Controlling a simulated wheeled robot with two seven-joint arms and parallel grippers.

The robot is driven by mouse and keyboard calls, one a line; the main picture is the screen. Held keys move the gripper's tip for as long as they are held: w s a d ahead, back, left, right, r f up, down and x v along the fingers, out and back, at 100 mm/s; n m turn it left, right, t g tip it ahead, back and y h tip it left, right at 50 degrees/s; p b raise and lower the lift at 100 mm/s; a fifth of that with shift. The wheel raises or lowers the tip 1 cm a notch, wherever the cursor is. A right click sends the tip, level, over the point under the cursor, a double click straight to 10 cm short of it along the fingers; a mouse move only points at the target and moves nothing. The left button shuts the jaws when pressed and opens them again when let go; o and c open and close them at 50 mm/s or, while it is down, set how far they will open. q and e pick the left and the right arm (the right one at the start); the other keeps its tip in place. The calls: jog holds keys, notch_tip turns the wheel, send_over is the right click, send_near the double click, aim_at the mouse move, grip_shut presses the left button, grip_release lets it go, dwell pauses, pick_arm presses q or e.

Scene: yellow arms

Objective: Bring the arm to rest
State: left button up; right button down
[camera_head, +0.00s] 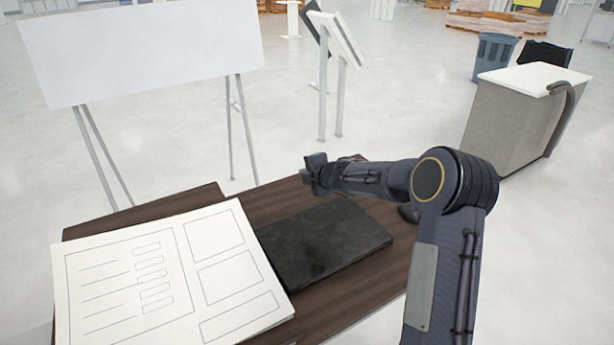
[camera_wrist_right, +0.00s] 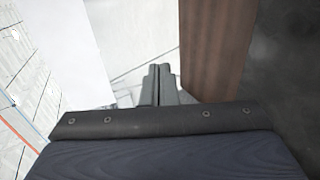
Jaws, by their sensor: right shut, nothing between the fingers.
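My right arm comes in from the lower right of the head view and bends left over the wooden table (camera_head: 215,196). My right gripper (camera_head: 308,174) is at the table's far edge, beyond the black closed laptop-like slab (camera_head: 325,242). In the right wrist view the two fingers of the right gripper (camera_wrist_right: 160,84) lie together, shut, with nothing between them. My left gripper is not in view.
A large white printed board (camera_head: 160,275) lies on the table's left part. A small dark object (camera_head: 408,213) sits near my right forearm. A whiteboard (camera_head: 140,50) on legs stands behind the table. A grey counter (camera_head: 515,118) stands at the right, with open floor between.

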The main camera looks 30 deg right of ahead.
jog(key=shift+a+r, duration=0.15)
jog(key=shift+r, duration=0.3)
jog(key=s+r+m+g+h+b, duration=0.15)
jog(key=s+r+m, duration=0.35)
jog(key=s, duration=0.6)
jog(key=s+r+m+g+h, duration=0.1)
jog(key=s+r+m+g, duration=0.1)
jog(key=s+m, duration=0.8)
jog(key=s+a+f+m+g+y, duration=0.1)
jog(key=s+a, duration=0.3)
jog(key=s, duration=0.4)
jog(key=s+a+f+m+g+y+b, duration=0.1)
jog(key=s+a+f, duration=0.3)
jog(key=s, duration=0.4)
jog(key=s+a+f+m+g+y, duration=0.1)
jog(key=s+a+f+m+y, duration=0.1)
jog(key=s+a, duration=0.3)
jog(key=s+m+y, duration=0.1)
jog(key=s, duration=0.3)
jog(key=shift+a+f+b, duration=0.25)
jog(key=shift+a+b, duration=0.1)
jog(key=shift+a, duration=0.05)
jog(key=shift+y, duration=0.25)
